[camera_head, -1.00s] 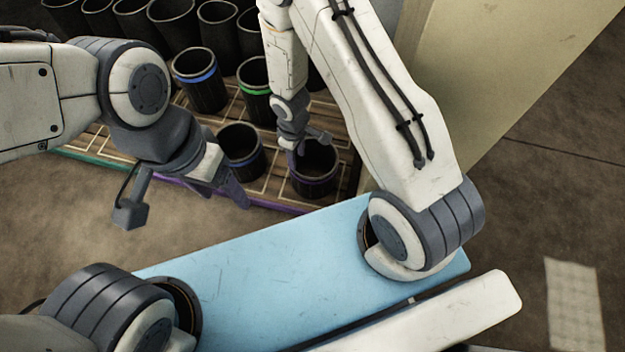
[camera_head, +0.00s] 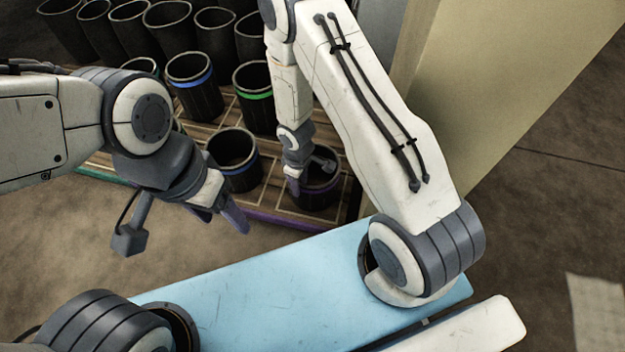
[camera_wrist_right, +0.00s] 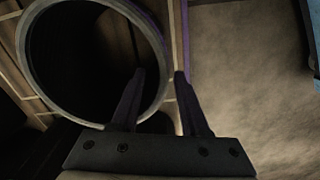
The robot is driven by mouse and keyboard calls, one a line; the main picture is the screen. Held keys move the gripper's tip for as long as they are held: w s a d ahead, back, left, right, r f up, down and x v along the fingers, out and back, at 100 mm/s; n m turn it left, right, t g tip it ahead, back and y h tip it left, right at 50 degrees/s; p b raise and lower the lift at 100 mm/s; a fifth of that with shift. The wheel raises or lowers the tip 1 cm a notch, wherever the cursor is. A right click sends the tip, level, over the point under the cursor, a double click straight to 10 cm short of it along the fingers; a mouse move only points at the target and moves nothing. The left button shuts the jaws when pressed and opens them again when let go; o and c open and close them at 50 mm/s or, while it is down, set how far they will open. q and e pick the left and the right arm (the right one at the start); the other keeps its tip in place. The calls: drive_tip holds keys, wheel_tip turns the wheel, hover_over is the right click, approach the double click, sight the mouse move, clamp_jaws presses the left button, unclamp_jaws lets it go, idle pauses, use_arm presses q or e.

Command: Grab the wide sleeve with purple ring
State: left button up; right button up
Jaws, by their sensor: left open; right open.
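The sleeve with the purple ring (camera_head: 322,195) is a wide black cylinder standing upright at the near right of the wooden rack; the ring is dim. My right gripper (camera_head: 294,184) points down at its left rim, open. In the right wrist view, the sleeve's round grey rim (camera_wrist_right: 24,55) is large at upper left. One finger of the right gripper (camera_wrist_right: 159,72) overlaps the dark opening and the other is outside the rim; I cannot tell if they touch it. My left gripper (camera_head: 226,220) is open and empty, left of the rack's near edge.
Another wide sleeve with a blue ring (camera_head: 235,158) stands just left. Taller blue-ringed (camera_head: 194,85) and green-ringed (camera_head: 253,97) sleeves stand behind, with several more black sleeves farther back. A beige wall or panel (camera_head: 500,80) rises at right. Brown floor lies in front.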

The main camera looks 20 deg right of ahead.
sight(301, 191)
drive_tip(key=f+b, duration=0.4)
drive_tip(key=shift+s+f+b, duration=0.25)
drive_tip(key=shift+b, duration=0.1)
clamp_jaws()
drive_tip(key=shift+w, duration=0.15)
idle(1.0)
